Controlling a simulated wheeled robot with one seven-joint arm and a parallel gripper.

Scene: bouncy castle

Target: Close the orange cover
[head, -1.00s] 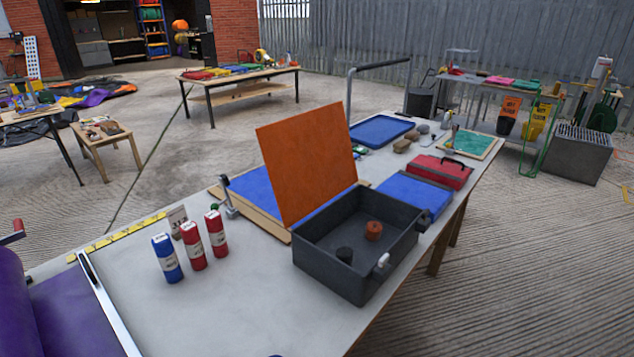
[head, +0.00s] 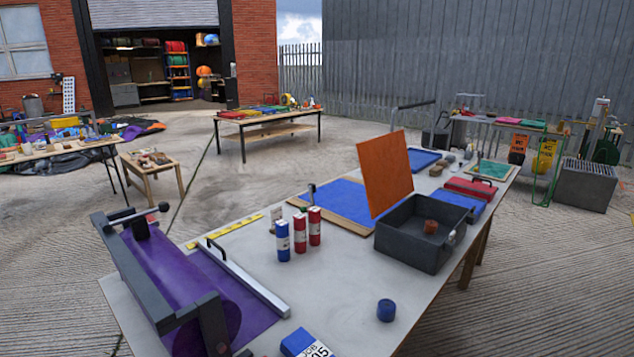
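The orange cover (head: 384,172) stands raised, nearly upright and leaning back a little, along the back left edge of a dark grey box (head: 409,253). The box is open at the top and sits on the long grey table. A small orange-brown round piece (head: 430,227) shows inside it; the rest of the inside is partly hidden by the front wall. A light-coloured catch (head: 452,238) is on the box's right side. My gripper is not in view.
Blue and red cylinders (head: 299,238) stand left of the box. A blue roll (head: 386,310) lies in front. A purple roller bench (head: 180,280) fills the table's left end. Blue (head: 460,206) and red (head: 470,188) cases sit behind the box. Bare tabletop (head: 335,290) lies before it.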

